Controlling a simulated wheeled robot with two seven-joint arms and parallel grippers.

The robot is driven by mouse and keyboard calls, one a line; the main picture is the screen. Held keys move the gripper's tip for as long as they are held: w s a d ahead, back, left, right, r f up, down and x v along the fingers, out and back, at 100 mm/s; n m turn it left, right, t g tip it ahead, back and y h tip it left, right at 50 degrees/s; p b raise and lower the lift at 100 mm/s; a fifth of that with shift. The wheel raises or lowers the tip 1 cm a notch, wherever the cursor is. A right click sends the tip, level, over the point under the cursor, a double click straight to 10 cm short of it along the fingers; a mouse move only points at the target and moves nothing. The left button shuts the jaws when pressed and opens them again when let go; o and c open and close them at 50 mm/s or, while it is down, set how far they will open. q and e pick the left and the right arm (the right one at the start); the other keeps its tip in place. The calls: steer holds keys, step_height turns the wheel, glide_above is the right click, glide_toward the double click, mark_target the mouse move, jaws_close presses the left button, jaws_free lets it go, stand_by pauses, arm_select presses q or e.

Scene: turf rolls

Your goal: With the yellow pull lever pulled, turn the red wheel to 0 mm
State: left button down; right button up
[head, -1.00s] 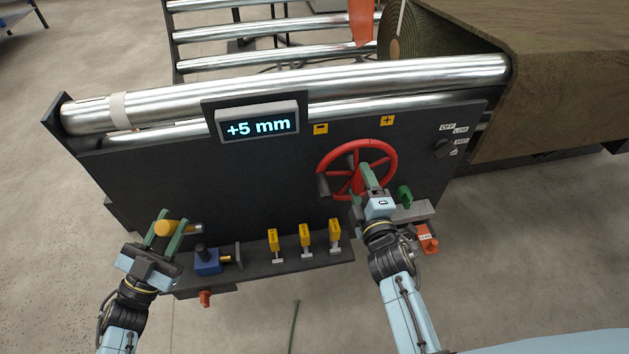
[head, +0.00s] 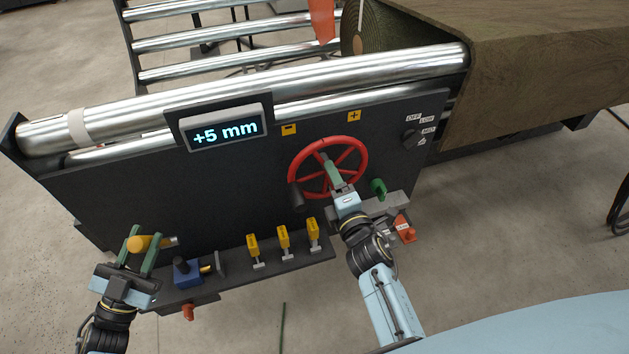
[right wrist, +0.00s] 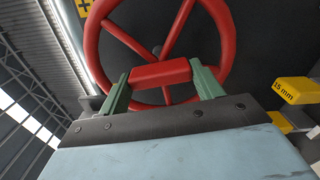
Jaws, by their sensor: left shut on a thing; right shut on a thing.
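The red wheel (head: 362,150) is on the dark panel, with a dark handle at its lower left. My right gripper (head: 333,172) is shut on a red part of the wheel; in the right wrist view the green fingers (right wrist: 160,82) close on both sides of it. I cannot tell whether it is rim or spoke. The yellow pull lever (head: 136,244) stands out at the panel's lower left, with some metal shaft showing. My left gripper (head: 141,248) is shut on it. The display (head: 225,131) reads +5 mm.
Yellow minus (head: 289,130) and plus (head: 354,116) labels sit above the wheel. A blue block (head: 187,271) and three yellow tags (head: 283,237) line the lower ledge. A green knob (head: 378,188) is close right of my right gripper. A turf roll (head: 365,32) lies behind the rollers.

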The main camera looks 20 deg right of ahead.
steer(key=shift+a+f, duration=0.2)
steer(key=shift+a, duration=0.1)
steer(key=o, duration=1.3)
steer(key=shift+c, duration=0.2)
steer(key=shift+o, duration=0.7)
steer(key=shift+d+r, duration=0.1)
steer(key=s, duration=1.2)
steer(key=shift+d, duration=0.1)
